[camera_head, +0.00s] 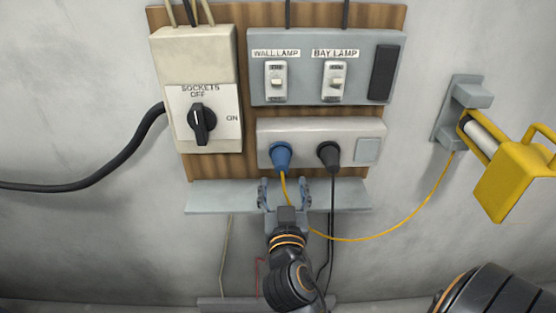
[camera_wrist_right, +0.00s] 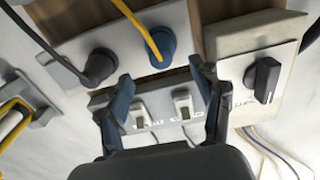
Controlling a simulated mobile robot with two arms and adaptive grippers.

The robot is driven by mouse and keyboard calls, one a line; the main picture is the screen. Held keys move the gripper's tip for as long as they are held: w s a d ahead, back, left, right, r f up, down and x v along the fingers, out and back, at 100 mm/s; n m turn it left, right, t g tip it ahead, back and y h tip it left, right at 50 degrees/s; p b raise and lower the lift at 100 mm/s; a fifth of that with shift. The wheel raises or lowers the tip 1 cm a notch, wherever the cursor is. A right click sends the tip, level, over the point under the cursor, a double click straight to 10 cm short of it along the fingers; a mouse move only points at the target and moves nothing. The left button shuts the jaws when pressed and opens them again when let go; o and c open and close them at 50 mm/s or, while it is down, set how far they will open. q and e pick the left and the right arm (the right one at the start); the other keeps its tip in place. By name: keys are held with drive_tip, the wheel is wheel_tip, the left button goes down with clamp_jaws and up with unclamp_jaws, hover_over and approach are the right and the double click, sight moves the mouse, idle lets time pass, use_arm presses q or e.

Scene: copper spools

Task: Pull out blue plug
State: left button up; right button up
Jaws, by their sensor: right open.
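The blue plug (camera_head: 281,156) sits in the left socket of a grey socket box (camera_head: 305,131), with a yellow cord (camera_head: 352,239) hanging from it. A black plug (camera_head: 329,154) sits in the socket to its right. My right gripper (camera_head: 284,184) is open and empty, just below the blue plug, its fingers spread left and right of the yellow cord in the picture. In the right wrist view the blue plug (camera_wrist_right: 161,46) shows beyond the open fingers (camera_wrist_right: 160,80), apart from them. My left gripper is not in view.
A grey shelf (camera_head: 345,195) runs under the socket box. A rotary switch (camera_head: 202,123) is at left, lamp switches (camera_head: 335,82) above. A yellow lamp (camera_head: 510,175) is by a wall bracket (camera_head: 455,115) at right. A black cord (camera_head: 331,215) hangs close beside my right gripper.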

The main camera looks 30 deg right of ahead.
sight(281, 162)
drive_tip(key=shift+w+d+r+p, duration=0.2)
drive_tip(key=shift+w+p, duration=0.15)
drive_tip(key=shift+w, duration=0.2)
drive_tip(key=p+x, duration=0.1)
drive_tip(key=x, duration=0.5)
drive_tip(key=shift+w+d+f, duration=0.2)
drive_tip(key=shift+w, duration=0.05)
drive_tip(key=shift+w+d, duration=0.3)
drive_tip(key=shift+w, duration=0.25)
idle(0.5)
drive_tip(key=shift+c, duration=0.2)
clamp_jaws()
